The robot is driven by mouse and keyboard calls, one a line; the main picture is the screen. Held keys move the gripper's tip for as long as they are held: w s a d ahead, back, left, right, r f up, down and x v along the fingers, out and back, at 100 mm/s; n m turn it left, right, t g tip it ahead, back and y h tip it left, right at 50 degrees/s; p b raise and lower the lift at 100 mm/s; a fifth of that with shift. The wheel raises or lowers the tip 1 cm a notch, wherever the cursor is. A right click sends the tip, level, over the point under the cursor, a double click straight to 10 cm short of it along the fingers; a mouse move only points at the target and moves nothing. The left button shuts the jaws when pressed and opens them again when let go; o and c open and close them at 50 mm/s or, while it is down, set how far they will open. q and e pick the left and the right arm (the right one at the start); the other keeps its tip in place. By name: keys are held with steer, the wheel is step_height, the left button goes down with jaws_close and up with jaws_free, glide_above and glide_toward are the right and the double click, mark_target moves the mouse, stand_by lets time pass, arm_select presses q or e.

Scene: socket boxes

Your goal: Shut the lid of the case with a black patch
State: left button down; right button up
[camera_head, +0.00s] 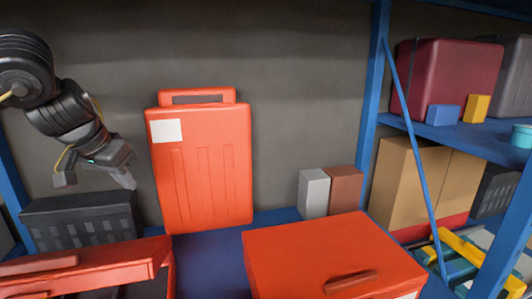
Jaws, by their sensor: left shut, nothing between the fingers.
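No black patch shows on any case in view. A red-orange case (203,185) with a white patch stands upright at the back, its handle on top. A second red case (90,262) is at the lower left, cut off by the frame; its lid looks partly raised, with a dark gap below. A third red case (325,250) at the lower right has its lid down, a handle on it and a pale patch at its front edge. My left gripper (124,178) is shut and empty, above a dark crate, left of the upright case. My right gripper is not in view.
The dark slotted crate (80,222) stands behind the lower-left case. Grey (314,192) and brown (345,190) boxes stand at the back. A blue post (374,80) and a slanted brace (412,140) bound the right side. Blue shelf (210,262) shows between the cases.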

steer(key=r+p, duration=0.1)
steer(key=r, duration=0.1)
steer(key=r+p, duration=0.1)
steer(key=p, duration=0.1)
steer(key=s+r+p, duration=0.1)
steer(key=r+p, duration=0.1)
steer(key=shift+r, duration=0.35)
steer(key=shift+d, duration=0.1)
stand_by(0.6)
